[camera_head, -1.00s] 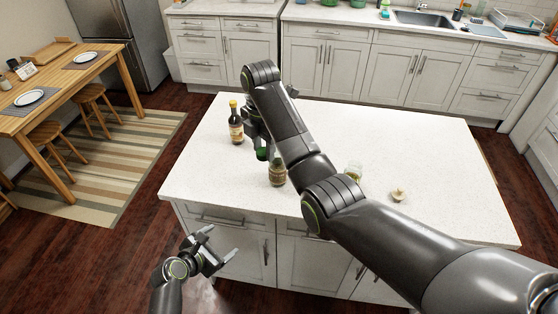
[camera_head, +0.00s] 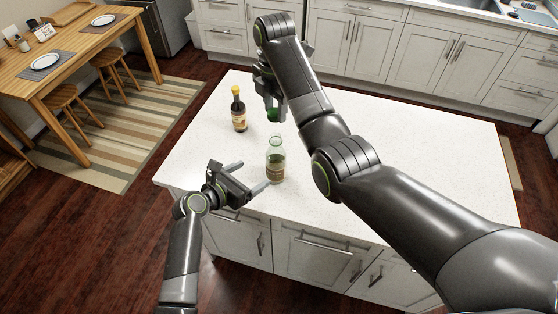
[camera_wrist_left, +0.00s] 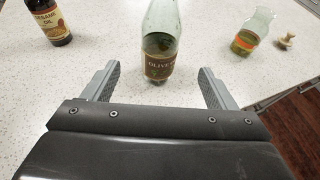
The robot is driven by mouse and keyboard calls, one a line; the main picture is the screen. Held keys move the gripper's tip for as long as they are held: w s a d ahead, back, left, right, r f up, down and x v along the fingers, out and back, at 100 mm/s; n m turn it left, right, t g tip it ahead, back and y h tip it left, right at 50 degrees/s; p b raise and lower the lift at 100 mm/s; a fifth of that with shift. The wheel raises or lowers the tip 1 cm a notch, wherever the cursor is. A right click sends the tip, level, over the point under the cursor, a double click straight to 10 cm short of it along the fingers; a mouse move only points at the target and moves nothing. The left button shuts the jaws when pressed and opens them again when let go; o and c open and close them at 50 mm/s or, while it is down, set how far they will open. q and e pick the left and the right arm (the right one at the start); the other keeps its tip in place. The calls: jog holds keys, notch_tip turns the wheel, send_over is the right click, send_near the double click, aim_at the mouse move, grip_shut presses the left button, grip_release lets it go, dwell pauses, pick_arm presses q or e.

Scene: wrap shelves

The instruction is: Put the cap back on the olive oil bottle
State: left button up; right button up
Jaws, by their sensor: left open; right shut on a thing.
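The olive oil bottle (camera_head: 276,166), green glass with a dark label, stands upright on the island counter. It also shows in the left wrist view (camera_wrist_left: 160,45), ahead of and between the open fingers. My left gripper (camera_head: 252,178) is open and empty at the counter's front edge, just left of the bottle. Its fingers also show in the left wrist view (camera_wrist_left: 158,85). My right gripper (camera_head: 271,104) is shut on a green cap (camera_head: 273,114), held above the counter behind the bottle. The bottle's mouth is cut off in the left wrist view.
A sesame oil bottle (camera_head: 238,110) with a yellow cap stands to the left on the counter (camera_head: 430,160). In the left wrist view a glass jar (camera_wrist_left: 251,30) and a small stopper-like thing (camera_wrist_left: 285,41) stand to the right. My right arm hides part of the counter.

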aim_at(269, 165)
jog(key=shift+s+a+r, duration=0.1)
jog(key=shift+s+a, duration=0.1)
pick_arm(q)
jog(key=x, duration=1.1)
jog(key=shift+d+f, duration=0.1)
pick_arm(e)
jog(key=shift+w+d, duration=0.3)
pick_arm(q)
jog(key=shift+w+d+f, duration=0.15)
jog(key=shift+w+d, duration=0.1)
jog(key=shift+w, duration=0.1)
jog(key=shift+c, duration=0.2)
jog(key=c, duration=1.4)
pick_arm(e)
jog(key=shift+s+f, duration=0.1)
jog(key=shift+f, duration=2.55)
jog(key=shift+f, duration=0.85)
